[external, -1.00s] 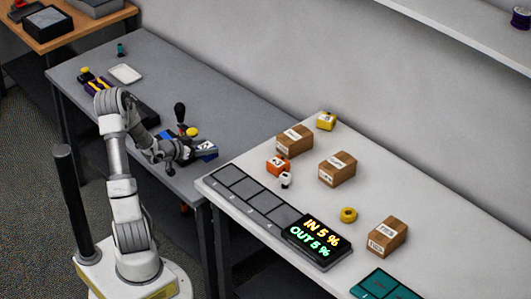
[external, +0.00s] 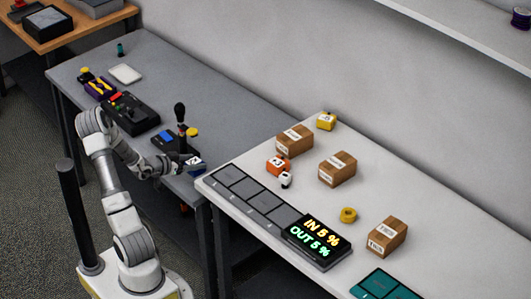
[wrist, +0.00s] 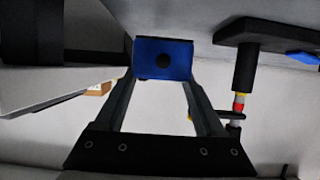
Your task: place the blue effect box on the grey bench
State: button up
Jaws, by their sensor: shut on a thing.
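The blue effect box (wrist: 163,57) is held between the fingertips of my gripper (wrist: 163,76) in the wrist view. Its blue face with a dark round spot shows. In the external view my gripper (external: 194,163) is at the right end of the grey bench (external: 205,122), close to its front corner, and little of the box shows there. The box is near the bench surface; whether it touches cannot be told.
A black stand with a dark knob (external: 180,112) and a yellow-topped item (external: 192,132) are close behind my gripper. A black console (external: 132,114) lies further left. The white table (external: 255,160), with cartons and a lit display (external: 316,240), adjoins on the right. The bench's back middle is clear.

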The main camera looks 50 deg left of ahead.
aim_at(189, 173)
notch_tip(189, 173, down, 5)
jog(key=shift+r+b, duration=0.2)
jog(key=shift+b, duration=0.75)
jog(key=o, duration=1.5)
jog(key=shift+r, duration=0.1)
jog(key=p+v, duration=0.4)
jog(key=v, duration=0.7)
jog(key=w+d+r+g+y, duration=0.2)
jog(key=d+r+g+y, duration=0.45)
jog(key=r, duration=0.65)
jog(key=s+d+r+h, duration=0.2)
jog(key=s+d, duration=0.2)
jog(key=d, duration=0.3)
jog(key=s+d+r+g+h, duration=0.1)
jog(key=s+d, duration=0.3)
jog(key=d, duration=0.4)
jog(key=s+d+r+h, duration=0.3)
jog(key=s+d, duration=0.1)
jog(key=d, duration=0.3)
jog(key=shift+s+d+g+h, duration=0.15)
jog(key=shift+d+g+h, duration=0.1)
jog(key=shift+d, duration=0.05)
